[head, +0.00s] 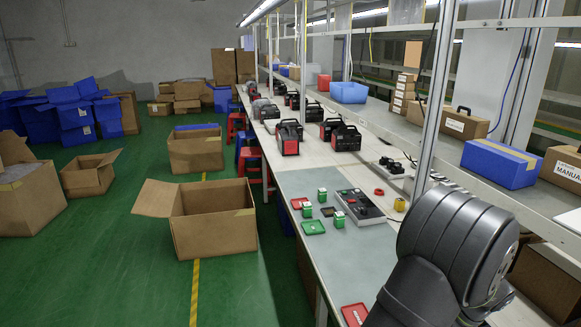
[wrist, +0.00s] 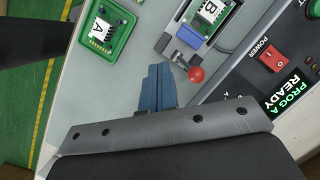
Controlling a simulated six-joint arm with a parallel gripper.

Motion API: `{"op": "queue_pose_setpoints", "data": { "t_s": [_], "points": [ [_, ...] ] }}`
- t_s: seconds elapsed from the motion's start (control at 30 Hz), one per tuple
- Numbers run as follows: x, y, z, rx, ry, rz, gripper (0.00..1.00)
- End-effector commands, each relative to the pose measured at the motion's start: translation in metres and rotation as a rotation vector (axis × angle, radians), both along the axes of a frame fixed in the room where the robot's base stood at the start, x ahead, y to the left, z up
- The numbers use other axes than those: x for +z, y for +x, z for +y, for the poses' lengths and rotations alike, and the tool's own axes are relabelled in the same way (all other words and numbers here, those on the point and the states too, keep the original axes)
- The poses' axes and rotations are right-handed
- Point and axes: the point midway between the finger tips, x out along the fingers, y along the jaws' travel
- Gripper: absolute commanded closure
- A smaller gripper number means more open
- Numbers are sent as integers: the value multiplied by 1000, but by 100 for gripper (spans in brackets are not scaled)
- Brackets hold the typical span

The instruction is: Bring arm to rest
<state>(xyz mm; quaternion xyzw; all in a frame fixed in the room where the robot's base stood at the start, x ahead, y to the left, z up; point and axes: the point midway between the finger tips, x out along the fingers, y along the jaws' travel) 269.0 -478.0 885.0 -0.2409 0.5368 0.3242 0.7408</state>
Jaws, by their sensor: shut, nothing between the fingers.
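My gripper (wrist: 158,88) shows in the wrist view with its blue fingers shut together and nothing between them. It is over the grey-green bench mat (wrist: 120,85), just left of a red ball knob (wrist: 196,74) on a small fixture. In the head view a dark grey link of my arm fills the lower right, and the gripper itself is not visible there. A green tray (wrist: 108,32) with a board marked A lies up and left of the fingers. A board marked B (wrist: 208,12) sits in the fixture above them.
A control box with a red power switch (wrist: 272,58) and a "PROG A READY" display stands to the right of the fingers. In the head view, the long bench (head: 300,182) also carries red and green trays and black-and-red machines. Shelf posts (head: 434,95) rise close by the arm.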

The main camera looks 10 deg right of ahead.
Motion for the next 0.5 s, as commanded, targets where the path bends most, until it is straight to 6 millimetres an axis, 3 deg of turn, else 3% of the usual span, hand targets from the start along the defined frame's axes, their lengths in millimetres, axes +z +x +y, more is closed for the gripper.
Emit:
{"op": "queue_pose_setpoints", "data": {
  "t_s": [0.5],
  "points": [
    [-20, 1, 30, 6, -247, 0, 100]
  ]
}}
